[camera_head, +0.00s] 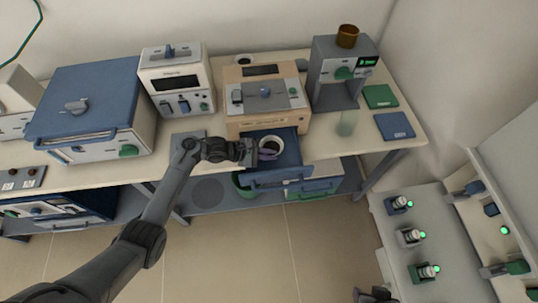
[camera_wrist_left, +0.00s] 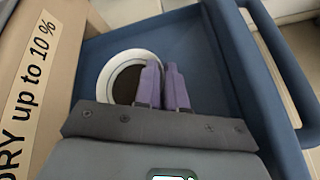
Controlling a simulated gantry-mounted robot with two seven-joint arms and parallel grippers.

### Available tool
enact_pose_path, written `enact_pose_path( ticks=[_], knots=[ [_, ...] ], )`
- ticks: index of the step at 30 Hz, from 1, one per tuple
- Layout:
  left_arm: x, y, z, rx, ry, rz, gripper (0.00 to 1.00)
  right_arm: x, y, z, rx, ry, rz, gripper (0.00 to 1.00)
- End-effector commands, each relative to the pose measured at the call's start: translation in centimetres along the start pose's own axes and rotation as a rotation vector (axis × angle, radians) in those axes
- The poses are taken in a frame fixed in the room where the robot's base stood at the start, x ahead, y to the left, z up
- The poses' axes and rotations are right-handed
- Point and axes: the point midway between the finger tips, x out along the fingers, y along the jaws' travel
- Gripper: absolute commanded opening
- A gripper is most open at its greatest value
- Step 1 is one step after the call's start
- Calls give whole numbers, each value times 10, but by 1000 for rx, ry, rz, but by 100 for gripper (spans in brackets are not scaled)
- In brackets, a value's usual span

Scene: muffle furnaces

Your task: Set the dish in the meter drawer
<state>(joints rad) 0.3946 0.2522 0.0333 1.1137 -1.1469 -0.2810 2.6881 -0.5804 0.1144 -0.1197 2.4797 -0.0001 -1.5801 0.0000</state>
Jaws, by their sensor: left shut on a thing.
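The dish (camera_head: 272,140) is small, round and white-rimmed, with dark contents. It is inside the open blue meter drawer (camera_head: 291,153), which sticks out from the front of the beige meter (camera_head: 262,97). My left gripper (camera_head: 268,153) is shut on the near rim of the dish, its purple fingers reaching into the drawer. In the left wrist view the fingers (camera_wrist_left: 163,85) cover the right part of the dish (camera_wrist_left: 117,66), and the blue drawer (camera_wrist_left: 205,60) surrounds it. Whether the dish touches the drawer floor is hard to tell. A dark part, perhaps my right gripper (camera_head: 375,294), shows at the bottom edge.
A blue-lidded furnace (camera_head: 88,100) and a white instrument (camera_head: 178,83) stand to the left. A grey machine (camera_head: 336,80) with a brown cup (camera_head: 347,36) stands to the right, near a translucent greenish cup (camera_head: 347,123). Green and blue pads lie farther right. Another bench is lower right.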

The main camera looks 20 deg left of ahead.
Motion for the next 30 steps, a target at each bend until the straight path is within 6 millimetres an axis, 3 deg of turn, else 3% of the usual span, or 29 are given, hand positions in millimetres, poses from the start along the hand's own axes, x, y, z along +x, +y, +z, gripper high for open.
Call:
enact_pose_path(
  ticks=[9,10,12,22,30],
  knots=[
    [1,0,0,0,-1,0,0,-2,0,0,-1,0,0,43],
    [1,0,0,0,-1,0,14,-1,0,0,-1,0,0,43],
    [1,0,0,0,-1,0,21,-1,0,0,-2,0,1,43],
    [0,1,1,2,-1,1,21,0,2,0,-10,-1,7,43],
    [-34,2,3,2,1,1,21,-13,2,-4,-9,-1,7,43]
  ],
)
